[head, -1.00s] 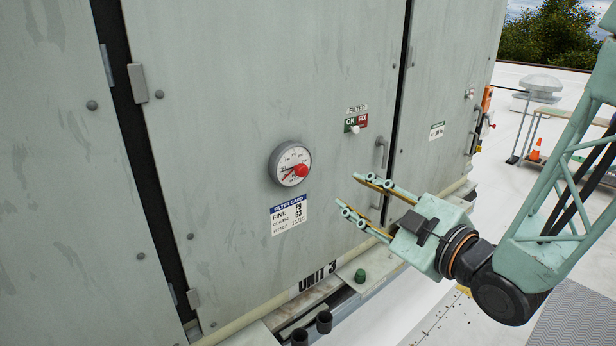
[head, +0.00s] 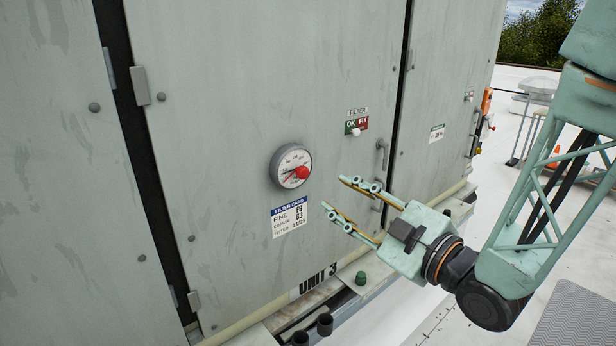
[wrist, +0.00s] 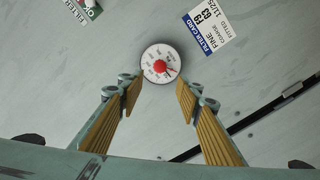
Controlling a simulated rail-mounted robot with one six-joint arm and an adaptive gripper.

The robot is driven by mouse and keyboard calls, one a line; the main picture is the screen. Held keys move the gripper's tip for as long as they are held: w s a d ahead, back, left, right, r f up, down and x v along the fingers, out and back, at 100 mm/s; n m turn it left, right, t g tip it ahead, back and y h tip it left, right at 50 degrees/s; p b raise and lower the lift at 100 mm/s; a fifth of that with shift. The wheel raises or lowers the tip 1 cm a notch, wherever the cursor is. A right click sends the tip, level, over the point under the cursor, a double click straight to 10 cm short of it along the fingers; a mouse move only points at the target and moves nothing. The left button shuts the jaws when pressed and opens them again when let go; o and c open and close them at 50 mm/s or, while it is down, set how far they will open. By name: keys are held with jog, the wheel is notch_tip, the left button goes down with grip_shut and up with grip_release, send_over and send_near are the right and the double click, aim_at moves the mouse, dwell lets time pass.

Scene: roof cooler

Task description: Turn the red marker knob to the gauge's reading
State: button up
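The round gauge (head: 281,156) with a white dial is mounted on the cooler's grey-green panel. Its red marker knob (head: 302,173) sits at the dial's lower right in the head view. In the wrist view the gauge (wrist: 152,56) lies just beyond and between the fingertips, with the red knob (wrist: 160,66) near its middle. The dial's figures and the needle are too small to read surely. My gripper (head: 333,192) is open and empty, to the right of the gauge and apart from it. In the wrist view the fingers (wrist: 156,88) are spread wide.
A filter card (head: 289,216) is fixed below the gauge. An OK/FIX plate (head: 356,126) with a small white knob is to the upper right. A door handle (head: 381,155) stands out farther right. A ledge with a green cap (head: 361,278) and black pipe stubs (head: 324,323) runs below.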

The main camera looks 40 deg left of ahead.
aim_at(305, 174)
jog(key=shift+p+x, duration=0.65)
jog(key=shift+x, duration=5.8)
jog(key=c, duration=0.8)
jog(key=shift+c, duration=0.2)
jog(key=shift+m+b, duration=0.4)
jog(key=shift+b, duration=0.1)
jog(key=shift+m+b, duration=0.75)
jog(key=shift+m, duration=0.05)
jog(key=shift+m+b, duration=0.8)
jog(key=shift+m, duration=0.7)
